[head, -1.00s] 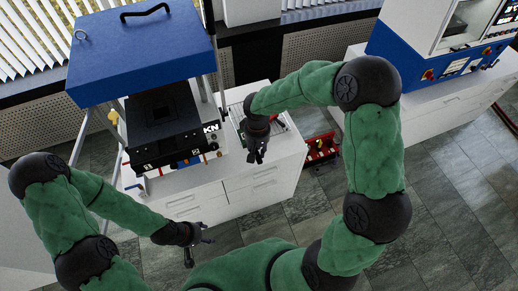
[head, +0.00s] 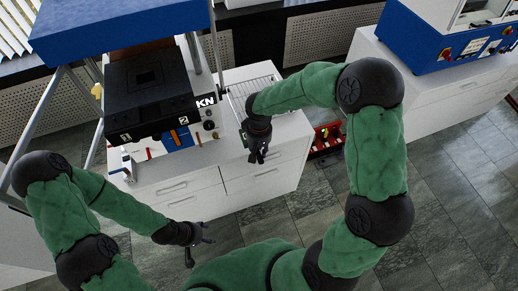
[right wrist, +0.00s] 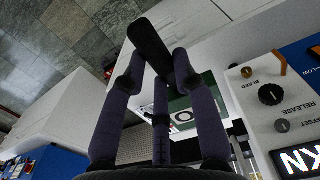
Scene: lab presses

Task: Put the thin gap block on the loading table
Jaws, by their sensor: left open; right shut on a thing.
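My right gripper (head: 259,152) is above the front edge of the white cabinet, to the right of the press. In the right wrist view its fingers (right wrist: 155,78) are shut on a dark, narrow block (right wrist: 150,45), which I take to be the thin gap block. The block is hard to make out in the head view. A slatted light surface (head: 262,84) lies on the cabinet top beside the press, partly behind my right arm; it may be the loading table. My left gripper (head: 204,239) is open and empty, low in front of the cabinet drawers.
The black press (head: 150,95) with its KN control panel stands under a blue hood (head: 120,25) at left. A red crate (head: 327,140) is on the floor right of the cabinet (head: 265,170). Another blue machine (head: 440,40) stands at back right. Tiled floor is clear at right.

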